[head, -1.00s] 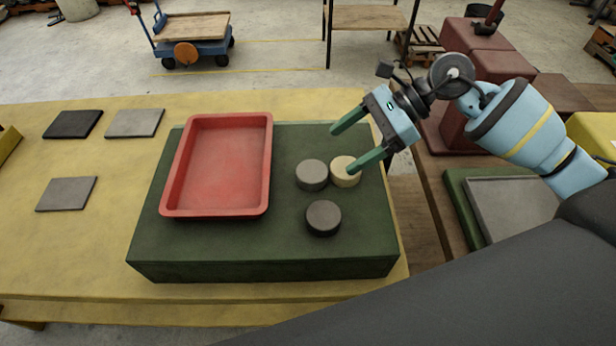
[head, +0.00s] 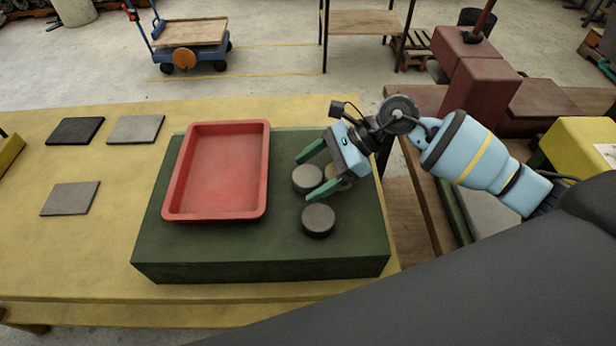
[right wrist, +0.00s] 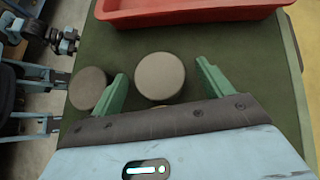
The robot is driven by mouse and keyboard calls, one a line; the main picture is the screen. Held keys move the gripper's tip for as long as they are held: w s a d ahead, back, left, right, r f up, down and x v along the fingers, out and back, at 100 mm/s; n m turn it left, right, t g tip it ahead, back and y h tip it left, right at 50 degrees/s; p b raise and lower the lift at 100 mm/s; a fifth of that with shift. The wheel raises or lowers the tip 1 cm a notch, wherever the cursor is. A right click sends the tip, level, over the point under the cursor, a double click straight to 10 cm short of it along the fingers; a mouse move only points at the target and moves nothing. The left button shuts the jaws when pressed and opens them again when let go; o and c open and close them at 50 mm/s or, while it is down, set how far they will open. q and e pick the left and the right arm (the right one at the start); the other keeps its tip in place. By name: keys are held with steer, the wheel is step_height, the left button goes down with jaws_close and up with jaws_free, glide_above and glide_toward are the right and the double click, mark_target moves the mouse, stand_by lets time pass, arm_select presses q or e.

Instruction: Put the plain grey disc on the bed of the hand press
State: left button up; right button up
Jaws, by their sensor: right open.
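The plain grey disc (head: 308,179) lies flat on the dark green block, right of the red tray. My right gripper (head: 305,180) is open, with one finger on either side of this disc. The right wrist view also shows the grey disc (right wrist: 160,76) between the fingertips, with a gap on both sides. A darker disc (head: 318,218) lies nearer to me, outside the fingers; it shows left of them in the right wrist view (right wrist: 88,88). A cream disc (head: 343,182) is mostly hidden under the gripper. A dark red machine with a lever (head: 480,85), seemingly the hand press, stands at right; its bed is not clear.
The red tray (head: 180,205) sits on the green block (head: 260,262), left of the discs. The block stands on a yellow table (head: 100,250) with several flat square plates at left. A yellow block (head: 585,145) stands at far right. My right forearm covers part of the right side.

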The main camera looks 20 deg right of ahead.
mark_target(314, 175)
arm_select(q)
steer(key=shift+s, duration=0.15)
arm_select(e)
steer(key=shift+f, duration=0.1)
steer(key=c, duration=1.2)
steer(key=shift+o, duration=0.2)
steer(key=shift+r, duration=0.8)
step_height(314, 175, up, 2)
steer(key=shift+s+r+b, duration=0.1)
steer(key=shift+b, duration=0.2)
arm_select(q)
steer(key=shift+s+f+b, duration=0.3)
steer(key=shift+f, duration=0.4)
arm_select(e)
steer(key=s+a, duration=0.1)
steer(key=s, duration=0.4)
steer(key=s+a+r, duration=0.1)
steer(key=s+a, duration=0.1)
steer(key=s, duration=0.3)
steer(key=s+a, duration=0.1)
steer(key=s, duration=0.4)
steer(key=shift+s+a+r, duration=0.1)
steer(key=shift+a+r, duration=0.05)
steer(key=shift+a, duration=0.25)
